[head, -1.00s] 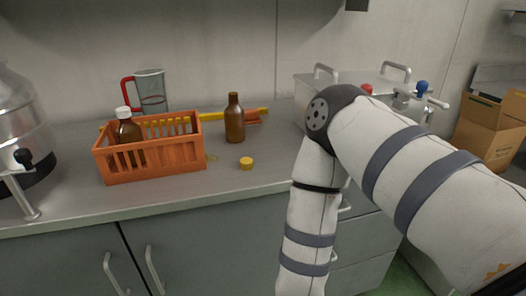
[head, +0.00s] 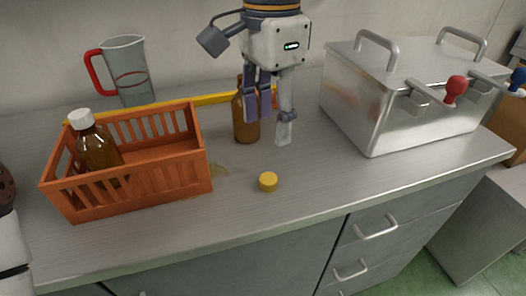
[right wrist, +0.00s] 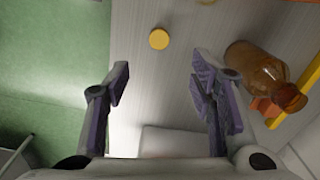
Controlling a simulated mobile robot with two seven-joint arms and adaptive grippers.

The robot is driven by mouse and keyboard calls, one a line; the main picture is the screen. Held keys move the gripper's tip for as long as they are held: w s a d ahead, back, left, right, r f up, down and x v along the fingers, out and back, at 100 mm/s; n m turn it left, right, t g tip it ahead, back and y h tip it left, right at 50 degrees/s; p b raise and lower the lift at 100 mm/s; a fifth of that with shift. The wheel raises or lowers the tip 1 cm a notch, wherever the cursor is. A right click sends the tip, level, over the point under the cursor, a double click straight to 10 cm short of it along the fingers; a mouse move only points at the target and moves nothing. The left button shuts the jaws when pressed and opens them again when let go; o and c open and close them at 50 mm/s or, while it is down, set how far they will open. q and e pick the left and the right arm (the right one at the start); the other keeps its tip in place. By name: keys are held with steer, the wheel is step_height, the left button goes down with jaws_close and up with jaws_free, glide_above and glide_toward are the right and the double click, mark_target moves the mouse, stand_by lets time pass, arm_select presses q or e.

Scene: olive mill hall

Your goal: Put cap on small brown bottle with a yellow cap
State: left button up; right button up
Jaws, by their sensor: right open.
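The small brown bottle (head: 241,128) stands upright and uncapped on the counter, partly hidden behind my right gripper (head: 270,128) in the head view. The bottle also shows at the right of the right wrist view (right wrist: 258,65). The yellow cap (head: 268,182) lies on the counter in front of the bottle, and also shows at the top of the right wrist view (right wrist: 159,39). My right gripper points down above the counter, its fingers apart with nothing between them. It is beside the bottle and behind the cap in the head view. My left gripper is out of view.
An orange crate (head: 142,193) holding a white-capped brown bottle (head: 98,150) stands at the left. Behind it is a jug (head: 128,72) with a red handle. A steel box (head: 385,100) stands at the right. The counter front around the cap is clear.

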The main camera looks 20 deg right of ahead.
glide_above(269, 178)
steer(key=f, duration=0.6)
steer(key=shift+s+f, duration=0.2)
steer(key=shift+f, duration=0.1)
steer(key=f, duration=0.5)
steer(key=shift+w+f+b, duration=0.15)
steer(key=shift+w+b, duration=0.05)
steer(key=shift+b, duration=0.1)
steer(key=c, duration=0.8)
